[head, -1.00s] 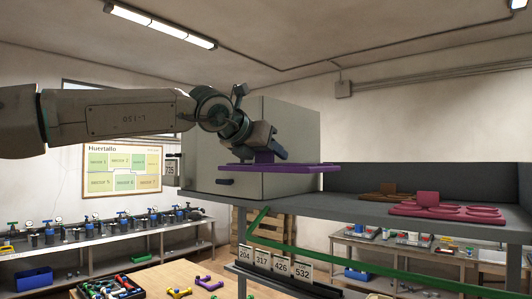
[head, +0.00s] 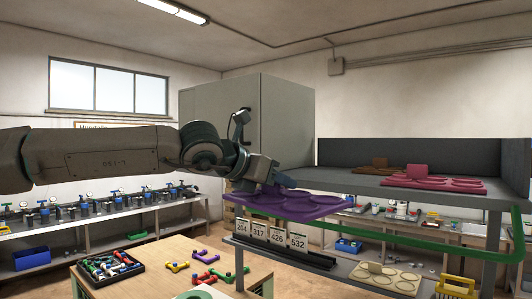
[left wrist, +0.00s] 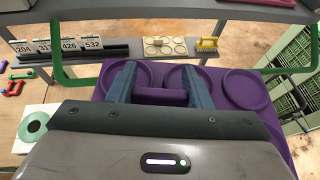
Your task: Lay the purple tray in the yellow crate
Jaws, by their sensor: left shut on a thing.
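The purple tray (head: 300,207), a flat plate with round recesses and an upright grip tab, hangs in front of the grey shelf. My left gripper (head: 257,180) is shut on its tab. In the left wrist view the tab lies between the blue fingers (left wrist: 160,93) and the tray (left wrist: 240,88) spreads beyond them. A yellow slatted thing (head: 457,288), perhaps the yellow crate, is at the lower right, partly cut off; a small yellow thing (left wrist: 208,44) shows in the left wrist view. Its inside cannot be made out. My right gripper is not in view.
The shelf (head: 340,182) holds a crimson tray (head: 433,183) and a brown one (head: 380,168). A green rail (head: 420,252) runs below it. A cream tray (head: 387,277) lies on the lower shelf beside number cards (head: 278,237). A wooden table (head: 160,270) stands left.

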